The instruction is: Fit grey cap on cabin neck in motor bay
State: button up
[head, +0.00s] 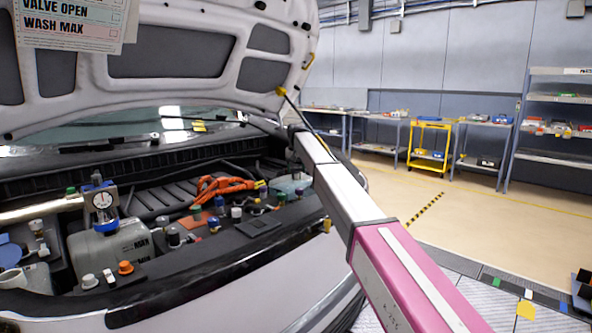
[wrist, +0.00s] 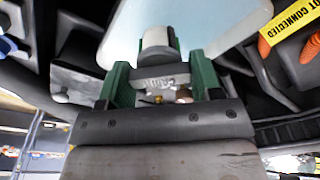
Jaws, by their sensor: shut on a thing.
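My gripper (wrist: 160,72) shows in the wrist view with its two green fingers shut on a grey cap (wrist: 156,40). The cap sits between the fingertips, in front of a pale translucent tank (wrist: 225,22). I cannot tell whether the cap touches the tank or a neck; any neck behind it is hidden. In the head view my arm reaches over the right side of the motor bay (head: 150,285), and the gripper cannot be made out there. A pale tank (head: 290,184) shows beside the arm. I cannot tell which neck is the cabin neck.
The raised hood (head: 170,50) hangs over the bay. A yellow "not connected" tag (wrist: 290,22) is close to the tank. Shelves and a yellow cart (head: 430,125) stand far behind.

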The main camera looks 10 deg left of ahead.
jog(key=shift+s+f+m, duration=0.1)
jog(key=shift+m, duration=0.6)
jog(key=o, duration=0.8)
jog(key=shift+c, duration=0.2)
jog(key=shift+o, duration=0.7)
